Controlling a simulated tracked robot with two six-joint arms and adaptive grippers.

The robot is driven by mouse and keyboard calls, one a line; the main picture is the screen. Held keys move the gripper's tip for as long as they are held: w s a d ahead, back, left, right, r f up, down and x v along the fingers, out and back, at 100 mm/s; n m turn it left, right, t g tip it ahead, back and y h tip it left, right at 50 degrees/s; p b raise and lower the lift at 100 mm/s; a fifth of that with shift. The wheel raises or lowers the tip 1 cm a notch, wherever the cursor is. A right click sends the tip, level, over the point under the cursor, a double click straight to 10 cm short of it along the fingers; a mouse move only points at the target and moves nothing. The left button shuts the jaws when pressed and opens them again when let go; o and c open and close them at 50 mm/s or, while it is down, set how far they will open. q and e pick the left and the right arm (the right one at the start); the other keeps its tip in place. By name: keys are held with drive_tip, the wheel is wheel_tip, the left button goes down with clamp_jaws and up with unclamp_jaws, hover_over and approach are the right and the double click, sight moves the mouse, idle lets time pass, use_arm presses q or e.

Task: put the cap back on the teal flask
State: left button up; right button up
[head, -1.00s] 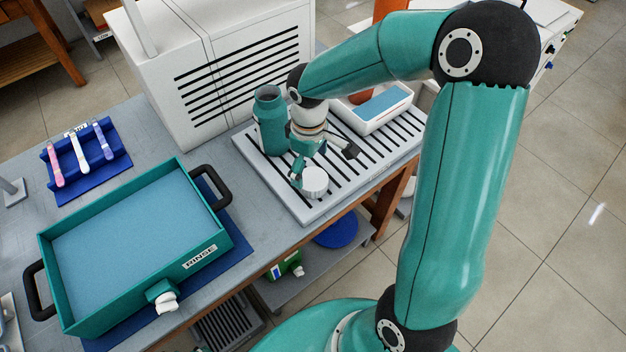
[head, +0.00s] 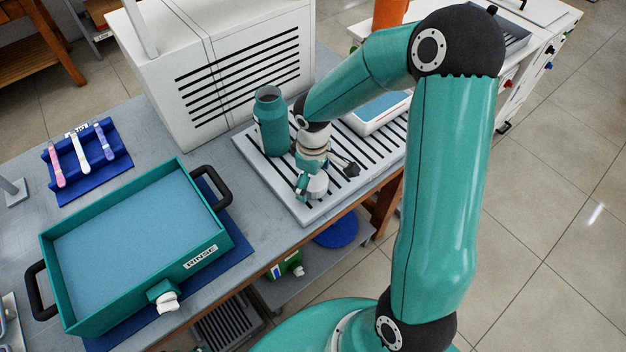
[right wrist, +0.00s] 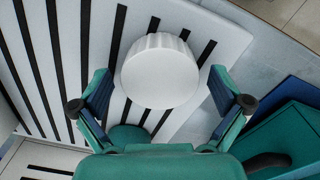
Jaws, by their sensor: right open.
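The teal flask (head: 270,122) stands upright and uncapped on the slatted drain board (head: 297,205), its dark mouth showing. The white ribbed cap (head: 317,186) lies on the same board near its front edge, apart from the flask. My right gripper (head: 318,187) is just above the cap, pointing down, and hides part of it. In the right wrist view the cap (right wrist: 160,72) sits between and slightly ahead of the two spread fingers (right wrist: 159,100), with gaps on both sides. The right gripper is open and empty. My left gripper is not in view.
A white tub with blue contents (head: 378,112) stands behind my right arm on the board. A teal rinse tray (head: 213,237) fills the bench's left part. A blue rack (head: 88,182) holds coloured tools. A white vented cabinet (head: 215,65) stands behind the flask.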

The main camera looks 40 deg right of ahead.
sight(313, 179)
drive_tip(key=c, duration=1.1)
drive_tip(key=shift+c, duration=0.2)
drive_tip(key=shift+r, duration=0.1)
wheel_tip(313, 179, up, 20)
drive_tip(key=shift+p, duration=0.35)
